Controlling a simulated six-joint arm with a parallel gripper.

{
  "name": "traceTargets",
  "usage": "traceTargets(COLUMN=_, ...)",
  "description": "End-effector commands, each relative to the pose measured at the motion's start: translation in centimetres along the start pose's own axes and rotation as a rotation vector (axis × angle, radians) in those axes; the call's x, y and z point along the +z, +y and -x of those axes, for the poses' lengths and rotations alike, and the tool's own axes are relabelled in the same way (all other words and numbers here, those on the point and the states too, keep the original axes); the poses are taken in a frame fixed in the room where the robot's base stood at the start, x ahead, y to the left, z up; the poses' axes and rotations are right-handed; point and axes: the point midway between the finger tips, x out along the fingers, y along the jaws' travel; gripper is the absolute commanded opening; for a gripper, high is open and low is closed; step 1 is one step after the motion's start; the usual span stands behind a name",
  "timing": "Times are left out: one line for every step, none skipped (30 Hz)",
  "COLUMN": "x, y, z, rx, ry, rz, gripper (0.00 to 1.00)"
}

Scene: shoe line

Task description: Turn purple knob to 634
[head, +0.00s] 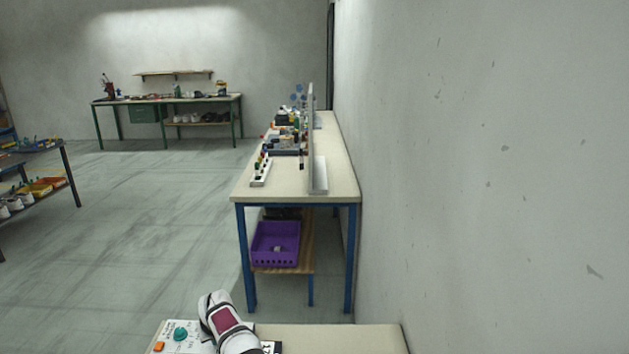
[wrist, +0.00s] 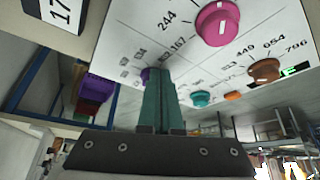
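A tilted white panel (wrist: 125,40) fills the top of the wrist view. The small purple knob (wrist: 146,74) is on it, mostly hidden behind my fingertips; its pointer does not show. The small numbers left of it are too blurred to read surely. My gripper (wrist: 159,72) has teal fingers lying side by side with no clear gap, tips at or just before the purple knob. Contact cannot be told. In the head view the panel (head: 200,347) is at the bottom edge, partly covered by my arm, and the purple knob is not visible.
The panel also carries a large pink knob (wrist: 217,24), a teal knob (wrist: 201,98), an orange button (wrist: 233,97) and a brown knob (wrist: 265,70) with a green-lit display beside it. A workbench (head: 340,185) with a purple crate (head: 276,244) below stands further away along the right wall.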

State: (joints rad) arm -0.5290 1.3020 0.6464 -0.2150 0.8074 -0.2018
Motion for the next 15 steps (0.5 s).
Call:
traceTargets(x=0.0, y=0.0, z=0.0, rx=0.0, ry=0.002, rz=0.001, gripper=0.0)
traceTargets(x=0.0, y=0.0, z=0.0, rx=0.0, ry=0.002, rz=0.001, gripper=0.0)
traceTargets(x=0.0, y=0.0, z=0.0, rx=0.0, ry=0.002, rz=0.001, gripper=0.0)
traceTargets(x=0.0, y=0.0, z=0.0, rx=0.0, ry=0.002, rz=0.001, gripper=0.0)
traceTargets(x=0.0, y=0.0, z=0.0, rx=0.0, ry=0.002, rz=0.001, gripper=0.0)
traceTargets(x=0.0, y=0.0, z=0.0, rx=0.0, ry=0.002, rz=0.001, gripper=0.0)
traceTargets(x=0.1, y=-0.1, z=0.1, rx=0.0, ry=0.001, rz=0.001, gripper=0.0)
traceTargets(x=0.2, y=-0.1, z=0.1, rx=0.0, ry=0.001, rz=0.001, gripper=0.0)
traceTargets(x=0.3, y=-0.2, z=0.2, rx=-0.001, ry=0.001, rz=0.001, gripper=0.0)
traceTargets(x=0.5, y=-0.2, z=0.3, rx=-0.001, ry=0.001, rz=0.0, gripper=0.0)
traceTargets(x=0.5, y=-0.2, z=0.3, rx=-0.001, ry=0.001, rz=0.0, gripper=0.0)
traceTargets(x=0.6, y=-0.2, z=0.3, rx=-0.001, ry=0.001, rz=0.001, gripper=0.0)
traceTargets(x=0.6, y=-0.2, z=0.4, rx=0.0, ry=0.001, rz=0.001, gripper=0.0)
traceTargets(x=0.5, y=-0.2, z=0.6, rx=0.0, ry=0.002, rz=0.0, gripper=0.0)
traceTargets(x=0.2, y=-0.2, z=1.0, rx=0.0, ry=0.004, rz=0.0, gripper=0.0)
